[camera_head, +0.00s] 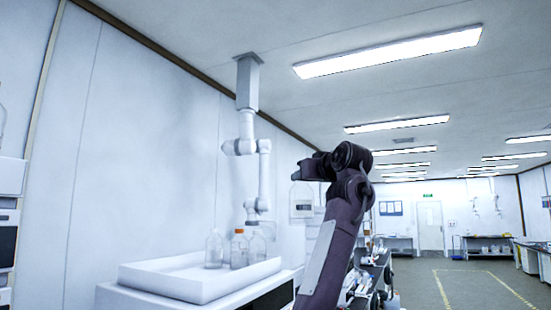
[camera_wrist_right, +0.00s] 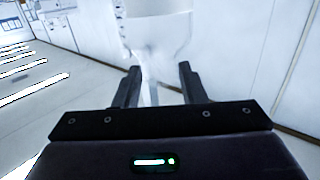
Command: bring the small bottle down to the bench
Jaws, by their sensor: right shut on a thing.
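In the right wrist view, the gripper (camera_wrist_right: 157,85) is shut on the narrow, see-through part of the bottle (camera_wrist_right: 158,35), and the wide body extends beyond the fingertips. The exact grip is pale and hard to make out. A white tray-topped bench (camera_head: 165,285) stands at lower left, below the bottle's height. My left gripper is out of view.
Several clear bottles, one with an orange cap (camera_head: 239,232), stand in the white tray. A jointed extraction arm (camera_head: 247,147) hangs from the ceiling left of the held bottle. Cluttered shelving (camera_head: 380,262) lies right of my arm. Open floor (camera_head: 455,285) is at right.

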